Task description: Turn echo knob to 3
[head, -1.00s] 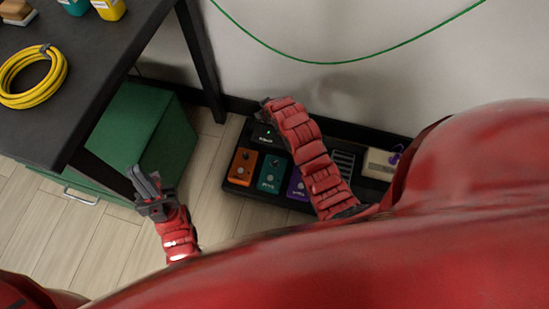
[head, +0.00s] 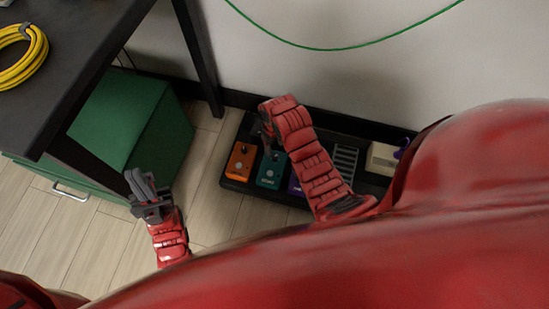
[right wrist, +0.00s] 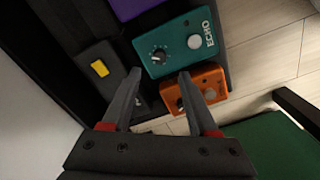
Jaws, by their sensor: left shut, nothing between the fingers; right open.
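The teal echo pedal (right wrist: 180,42) lies on the black pedalboard; the right wrist view shows its ECHO lettering, a pale footswitch and the dark echo knob (right wrist: 158,55) with a light mark. The mark's exact number is too small to read. The pedal also shows in the head view (head: 270,172), partly beside my right arm. My right gripper (right wrist: 160,76) is open and empty, with its fingertips close to the pedal's knob side; in the head view the fingers are mostly hidden by my wrist. My left gripper (head: 140,178) is shut and empty, left of the pedalboard.
An orange pedal (head: 240,161) sits beside the echo pedal, a purple one (head: 295,187) on its other side. A black box with a yellow button (right wrist: 99,68) is close to my right gripper. A green cabinet (head: 120,120) and dark table (head: 75,60) stand at left.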

